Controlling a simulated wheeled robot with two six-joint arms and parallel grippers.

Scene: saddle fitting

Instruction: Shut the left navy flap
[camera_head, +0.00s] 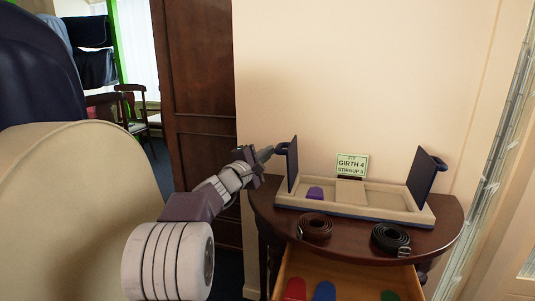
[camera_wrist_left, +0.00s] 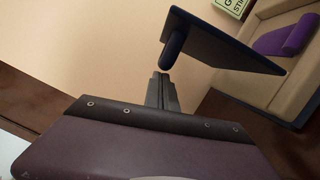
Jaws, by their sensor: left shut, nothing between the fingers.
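The left navy flap (camera_head: 293,165) stands upright at the left end of a beige tray-like box (camera_head: 385,213) on the table. Its dark handle (camera_head: 281,148) sticks out to the left near the top. In the left wrist view the flap (camera_wrist_left: 225,45) and its rounded handle (camera_wrist_left: 173,47) show close up. My left gripper (camera_head: 268,151) is shut and empty, just left of the handle; it also shows in the left wrist view (camera_wrist_left: 161,80), close to the handle's end. I cannot tell whether they touch. My right gripper is not in view.
The right navy flap (camera_head: 427,172) also stands upright. A purple piece (camera_head: 315,193) lies in the box's left part. A small sign (camera_head: 352,165) stands behind. Two coiled straps, brown (camera_head: 315,229) and black (camera_head: 390,239), lie in front. An open drawer (camera_head: 345,279) holds coloured pieces.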

